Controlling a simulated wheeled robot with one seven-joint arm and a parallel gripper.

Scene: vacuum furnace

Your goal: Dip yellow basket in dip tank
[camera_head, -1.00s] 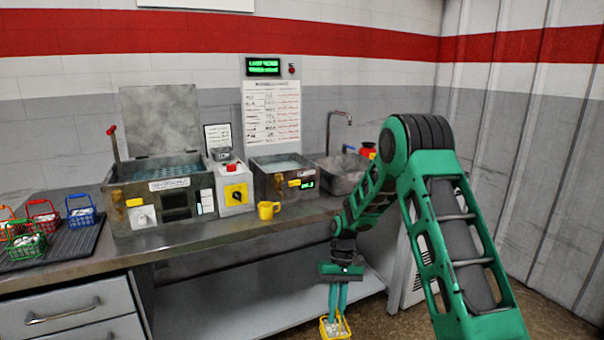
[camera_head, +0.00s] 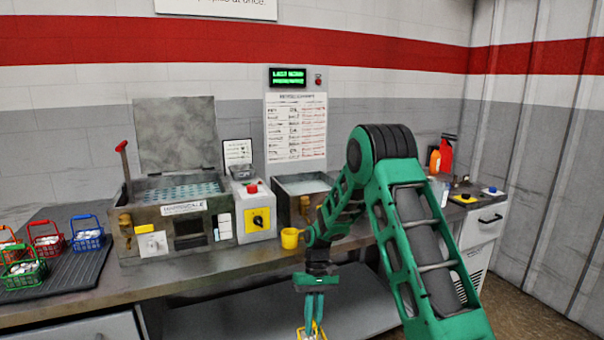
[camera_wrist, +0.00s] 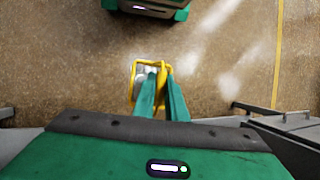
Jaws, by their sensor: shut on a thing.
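The yellow basket (camera_head: 310,334) hangs from my gripper (camera_head: 314,316) in front of the counter, below the counter top, and is cut off at the head view's bottom edge. In the wrist view my gripper's fingers (camera_wrist: 161,90) are closed on the handle of the yellow basket (camera_wrist: 133,82), with pale pieces inside and floor below. A small steel tank with liquid (camera_head: 300,184) stands on the counter, partly behind my arm. A larger lidded steel tank (camera_head: 165,222) stands left of it. I cannot read which label says dip tank.
A control box (camera_head: 254,205) stands between the tanks, and a yellow cup (camera_head: 290,238) sits near the counter's front edge. Red (camera_head: 46,243), blue (camera_head: 86,239) and green baskets (camera_head: 24,272) stand on a dark mat at left with an orange one.

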